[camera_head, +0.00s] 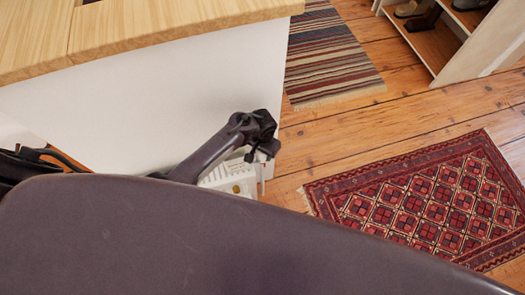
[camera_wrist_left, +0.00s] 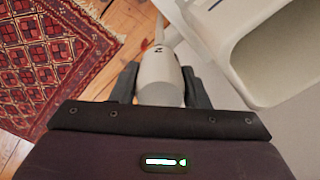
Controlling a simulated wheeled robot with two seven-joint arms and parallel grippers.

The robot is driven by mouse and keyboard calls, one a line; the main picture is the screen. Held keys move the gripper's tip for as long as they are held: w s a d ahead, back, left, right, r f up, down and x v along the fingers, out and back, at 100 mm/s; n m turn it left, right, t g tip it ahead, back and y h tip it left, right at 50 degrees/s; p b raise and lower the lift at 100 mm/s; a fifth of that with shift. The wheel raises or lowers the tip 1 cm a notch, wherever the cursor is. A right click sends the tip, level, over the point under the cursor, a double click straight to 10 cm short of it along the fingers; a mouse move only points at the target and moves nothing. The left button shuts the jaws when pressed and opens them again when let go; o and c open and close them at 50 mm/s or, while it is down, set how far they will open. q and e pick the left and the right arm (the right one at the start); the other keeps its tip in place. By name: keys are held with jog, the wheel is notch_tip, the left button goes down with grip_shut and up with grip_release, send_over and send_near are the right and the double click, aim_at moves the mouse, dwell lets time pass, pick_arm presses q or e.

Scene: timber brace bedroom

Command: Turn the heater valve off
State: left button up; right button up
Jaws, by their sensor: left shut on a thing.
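In the left wrist view the heater valve (camera_wrist_left: 160,78) is a pale grey rounded knob with a small dark mark near its far end. My left gripper (camera_wrist_left: 160,92) has one dark finger on each side of the knob and is shut on it. In the head view my left gripper (camera_head: 262,137) is beside the white cabinet's corner, above a white slatted part of the heater (camera_head: 232,179). The valve itself is hidden in the head view. In the left wrist view the heater's white body (camera_wrist_left: 232,40) is to the right of the valve. My right gripper is not in view.
A wooden top (camera_head: 150,30) over a white panel (camera_head: 170,95) stands at the left. A red patterned rug (camera_head: 430,205) and a striped rug (camera_head: 325,55) lie on the plank floor. A shoe shelf (camera_head: 432,42) is at the upper right.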

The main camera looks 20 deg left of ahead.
pick_arm(q)
jog(key=shift+m, duration=0.4)
jog(key=shift+a+m+p, duration=0.1)
jog(key=shift+m+p, duration=0.5)
jog(key=shift+m, duration=0.4)
jog(key=m, duration=0.3)
jog(key=shift+m+p, duration=0.3)
jog(key=shift+p, duration=0.1)
jog(key=m, duration=0.3)
jog(key=shift+m, duration=2.1)
jog(key=o, duration=1)
jog(key=shift+c, duration=0.2)
